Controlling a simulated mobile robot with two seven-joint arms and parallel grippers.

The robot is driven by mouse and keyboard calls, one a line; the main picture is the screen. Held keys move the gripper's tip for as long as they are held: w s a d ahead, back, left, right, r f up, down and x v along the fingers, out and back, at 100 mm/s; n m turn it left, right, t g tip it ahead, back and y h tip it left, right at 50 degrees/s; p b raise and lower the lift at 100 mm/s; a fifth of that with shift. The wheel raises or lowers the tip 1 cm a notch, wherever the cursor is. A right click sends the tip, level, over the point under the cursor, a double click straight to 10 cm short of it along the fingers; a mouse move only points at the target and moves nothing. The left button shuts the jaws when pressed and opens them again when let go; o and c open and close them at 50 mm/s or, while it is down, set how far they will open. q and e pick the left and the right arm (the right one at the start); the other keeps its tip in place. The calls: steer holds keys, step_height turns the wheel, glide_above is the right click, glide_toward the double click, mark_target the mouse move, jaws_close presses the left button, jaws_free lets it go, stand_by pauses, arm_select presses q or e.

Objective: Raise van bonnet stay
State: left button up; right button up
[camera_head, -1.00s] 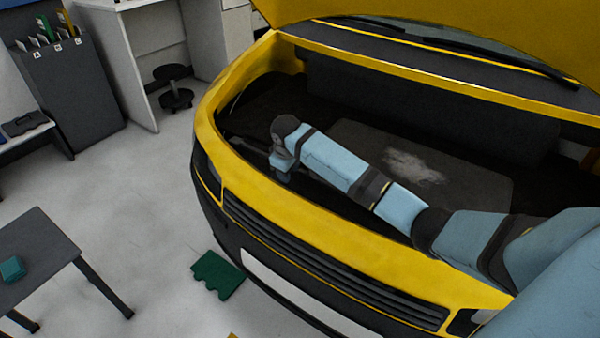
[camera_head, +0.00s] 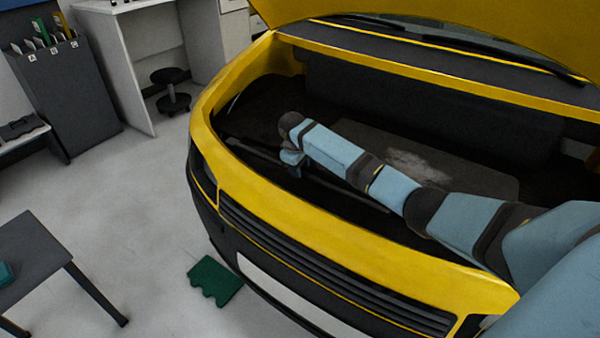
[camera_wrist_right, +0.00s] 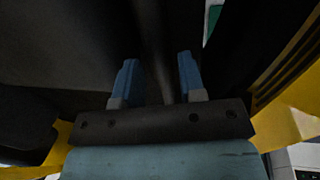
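The van's yellow bonnet (camera_head: 420,22) stands open at the top of the head view. A thin dark rod, which looks like the stay (camera_head: 345,190), lies low along the front of the engine bay, behind the yellow front edge. My right arm reaches into the bay from the right. My right gripper (camera_head: 291,168) is down at the rod and small in the head view. In the right wrist view, its two blue fingers (camera_wrist_right: 158,78) are apart. A dark rod-like shape (camera_wrist_right: 153,45) runs between them; contact cannot be made out. My left gripper is not in view.
The yellow front edge (camera_head: 330,238) of the van lies close below my right arm. A dark table (camera_head: 35,255) stands at lower left. A green piece (camera_head: 214,280) lies on the floor by the bumper. A stool (camera_head: 171,92) and dark bin (camera_head: 65,95) stand farther back.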

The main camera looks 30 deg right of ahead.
steer(key=shift+w+d+f, duration=0.1)
steer(key=shift+d+f, duration=0.1)
steer(key=shift+f, duration=0.7)
steer(key=shift+c, duration=0.2)
jaws_close()
steer(key=shift+r, duration=0.15)
